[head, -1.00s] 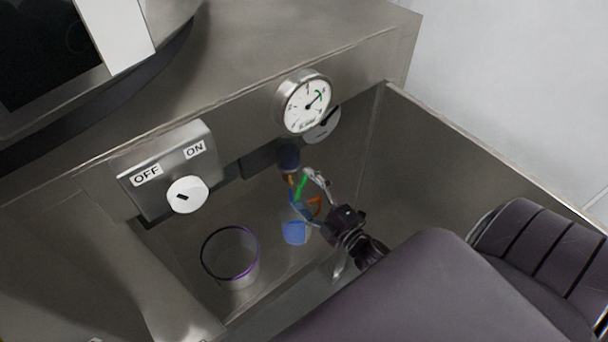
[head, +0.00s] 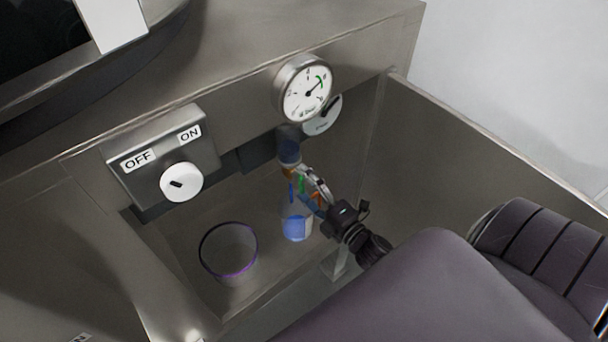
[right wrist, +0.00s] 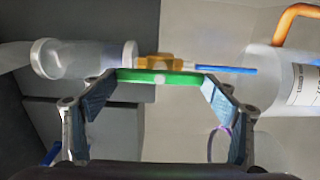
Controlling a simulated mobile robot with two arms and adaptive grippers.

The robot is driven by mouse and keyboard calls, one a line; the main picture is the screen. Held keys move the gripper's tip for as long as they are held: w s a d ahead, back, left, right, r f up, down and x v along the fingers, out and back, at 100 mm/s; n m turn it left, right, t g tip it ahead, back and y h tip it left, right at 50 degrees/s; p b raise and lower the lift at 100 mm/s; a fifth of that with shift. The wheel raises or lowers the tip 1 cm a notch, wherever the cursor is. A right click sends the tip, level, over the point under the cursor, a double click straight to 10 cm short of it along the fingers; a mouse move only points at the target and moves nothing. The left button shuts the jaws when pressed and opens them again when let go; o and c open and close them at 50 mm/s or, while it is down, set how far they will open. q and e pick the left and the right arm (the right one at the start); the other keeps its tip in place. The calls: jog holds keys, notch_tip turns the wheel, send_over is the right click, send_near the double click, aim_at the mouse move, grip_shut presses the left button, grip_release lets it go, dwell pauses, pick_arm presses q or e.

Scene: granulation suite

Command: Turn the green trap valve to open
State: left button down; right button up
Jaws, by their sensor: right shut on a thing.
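The green trap valve handle (right wrist: 160,77) is a flat bar with a pale centre spot, lying level across the right wrist view in front of a brass valve body (right wrist: 158,62). My right gripper (right wrist: 160,88) is shut on the green handle, one finger at each end of it. In the head view my right gripper (head: 308,183) is below the gauge, and only a little of the green handle (head: 301,186) shows past the fingers. My left gripper is in neither view.
A blue lever (right wrist: 225,69) and a labelled clear vessel (right wrist: 302,86) with an orange handle (right wrist: 298,14) are close by. A clear cylinder (right wrist: 75,59) is at left.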

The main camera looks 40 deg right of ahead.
jog(key=o, duration=1.2)
jog(key=shift+c, duration=0.2)
jog(key=shift+s, duration=0.1)
jog(key=s, duration=1.2)
jog(key=shift+d, duration=0.45)
jog(key=shift+w, duration=0.1)
